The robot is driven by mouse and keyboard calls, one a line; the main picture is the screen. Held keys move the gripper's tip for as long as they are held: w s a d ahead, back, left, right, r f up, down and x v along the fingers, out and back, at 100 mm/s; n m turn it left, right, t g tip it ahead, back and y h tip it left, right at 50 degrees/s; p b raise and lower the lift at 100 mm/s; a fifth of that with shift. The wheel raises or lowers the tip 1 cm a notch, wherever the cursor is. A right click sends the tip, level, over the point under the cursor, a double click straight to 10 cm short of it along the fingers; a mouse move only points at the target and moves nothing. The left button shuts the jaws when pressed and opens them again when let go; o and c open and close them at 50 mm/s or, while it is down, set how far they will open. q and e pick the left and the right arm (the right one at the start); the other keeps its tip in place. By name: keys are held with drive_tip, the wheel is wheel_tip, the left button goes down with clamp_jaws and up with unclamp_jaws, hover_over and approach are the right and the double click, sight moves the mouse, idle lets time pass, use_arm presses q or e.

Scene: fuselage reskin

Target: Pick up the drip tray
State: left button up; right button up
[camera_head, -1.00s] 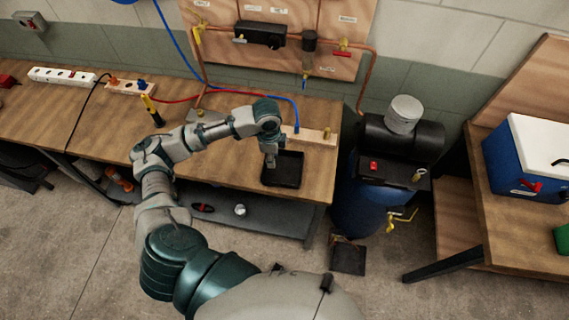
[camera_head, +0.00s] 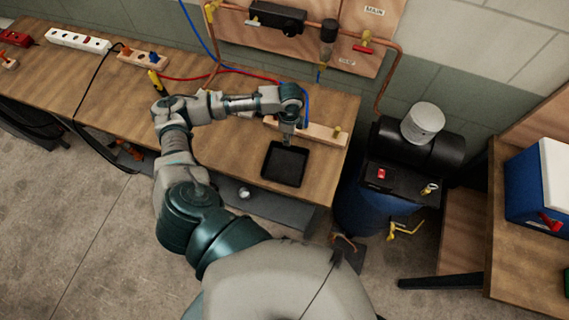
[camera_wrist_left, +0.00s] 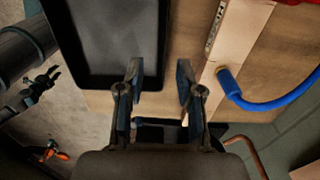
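The drip tray is a black, square, shallow tray (camera_head: 285,168) lying flat near the front right of the wooden workbench. It also fills the upper left of the left wrist view (camera_wrist_left: 108,35). My left gripper (camera_head: 288,138) is at the tray's back edge, pointing down. In the left wrist view the gripper (camera_wrist_left: 160,78) is open with nothing held. One finger overlaps the tray's inside and the other appears outside its rim, so the rim lies between them in the picture. I cannot tell whether either finger touches it.
A wooden strip (camera_head: 318,133) with a blue hose (camera_wrist_left: 270,100) lies behind the tray. A pipe panel (camera_head: 310,30) stands behind the bench (camera_head: 230,150). A blue barrel with black equipment (camera_head: 415,150) stands to the right. The bench left of the tray is clear.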

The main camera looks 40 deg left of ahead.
sight(290, 150)
use_arm(q)
drive_tip(key=f, duration=0.3)
drive_tip(key=shift+w+d+f, duration=0.2)
drive_tip(key=shift+d+f, duration=0.05)
drive_tip(key=shift+d, duration=0.1)
drive_tip(key=f, duration=0.3)
drive_tip(key=shift+w+a+f, duration=0.15)
drive_tip(key=shift+w+f, duration=0.05)
drive_tip(key=shift+f, duration=0.15)
drive_tip(key=shift+a+f, duration=0.1)
drive_tip(key=shift+f, duration=0.15)
drive_tip(key=c, duration=0.7)
drive_tip(key=shift+r, duration=0.1)
use_arm(e)
drive_tip(key=shift+w+d+r, duration=0.2)
drive_tip(key=shift+w+d, duration=0.25)
drive_tip(key=shift+w, duration=0.3)
